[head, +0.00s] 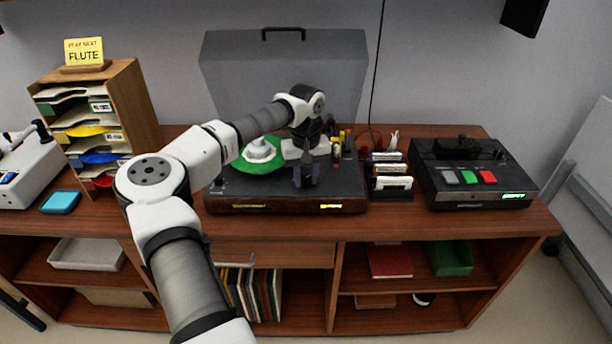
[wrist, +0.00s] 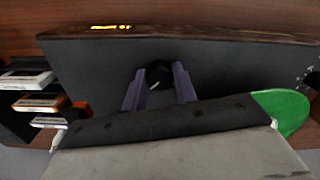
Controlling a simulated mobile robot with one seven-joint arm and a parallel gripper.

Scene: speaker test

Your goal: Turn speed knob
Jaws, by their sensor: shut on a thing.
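The speed knob (wrist: 158,73) is a small round black knob with a light pointer mark, on the dark top of the record player (head: 235,190). My gripper (head: 306,181) points down over the right part of the player's top. In the wrist view my gripper (wrist: 158,84) has its two fingers on either side of the knob, shut on it. In the head view the knob is hidden by the fingers. A green disc (head: 262,157) with a white centre piece lies on the player to the left, and its edge shows in the wrist view (wrist: 283,110).
A grey lid (head: 230,75) stands upright behind the player. A small rack of cassettes (head: 391,183) stands close to its right, then a black deck (head: 470,172) with coloured buttons. A wooden sorter (head: 130,95) stands left. The wooden front edge (head: 400,220) is mostly bare.

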